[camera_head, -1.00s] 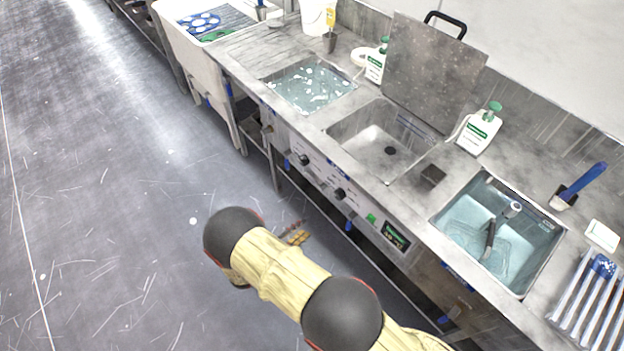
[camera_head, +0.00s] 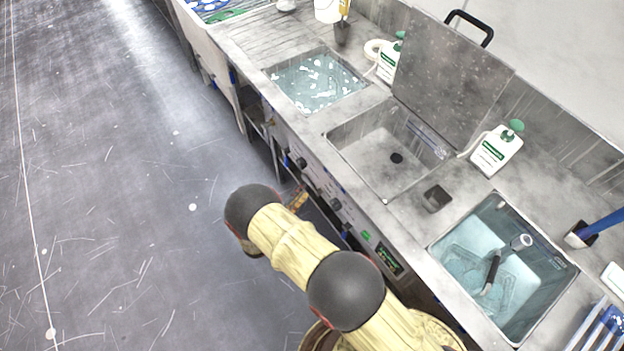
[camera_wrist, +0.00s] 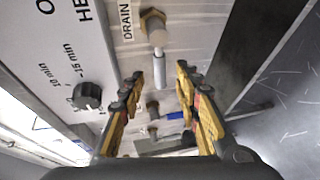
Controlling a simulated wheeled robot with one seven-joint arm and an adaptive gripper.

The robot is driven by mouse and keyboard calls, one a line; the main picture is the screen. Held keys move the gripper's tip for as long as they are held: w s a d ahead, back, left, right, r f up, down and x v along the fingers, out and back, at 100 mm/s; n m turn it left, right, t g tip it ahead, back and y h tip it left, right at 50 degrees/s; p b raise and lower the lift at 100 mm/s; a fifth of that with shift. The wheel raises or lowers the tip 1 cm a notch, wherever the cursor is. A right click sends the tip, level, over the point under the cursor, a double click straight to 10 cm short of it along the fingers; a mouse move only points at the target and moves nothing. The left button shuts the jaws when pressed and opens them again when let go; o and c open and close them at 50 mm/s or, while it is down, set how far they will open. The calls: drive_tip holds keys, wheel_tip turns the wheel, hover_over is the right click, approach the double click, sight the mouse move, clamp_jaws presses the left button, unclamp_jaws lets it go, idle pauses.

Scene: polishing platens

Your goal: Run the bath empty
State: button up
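In the wrist view, a brass drain fitting (camera_wrist: 153,24) with a pale metal stem (camera_wrist: 159,68) sticks out below the DRAIN label (camera_wrist: 125,20) on the front panel. My gripper (camera_wrist: 158,76) is open, its yellow fingers apart on either side of the stem's line, with nothing clearly held. A blue-handled valve part (camera_wrist: 175,115) shows between the fingers, farther off. In the head view, the left basin (camera_head: 315,82) holds water with white floating bits. The right basin (camera_head: 505,265) holds bluish water and a black-handled tool. Which basin this drain serves cannot be told.
A black knob (camera_wrist: 87,95) with minute marks sits left of my fingers. The middle sink (camera_head: 385,160) looks empty, its lid (camera_head: 450,80) standing behind it. White pump bottles (camera_head: 497,148) stand at the back. The floor (camera_head: 120,200) to the left is clear.

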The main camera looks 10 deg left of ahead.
sight(310, 183)
drive_tip(key=b+x, duration=0.1)
drive_tip(key=x, duration=0.5)
drive_tip(key=shift+w+d, duration=0.1)
drive_tip(key=shift+w, duration=0.05)
drive_tip(key=shift+c, duration=1.1)
clamp_jaws()
drive_tip(key=shift+f, duration=0.1)
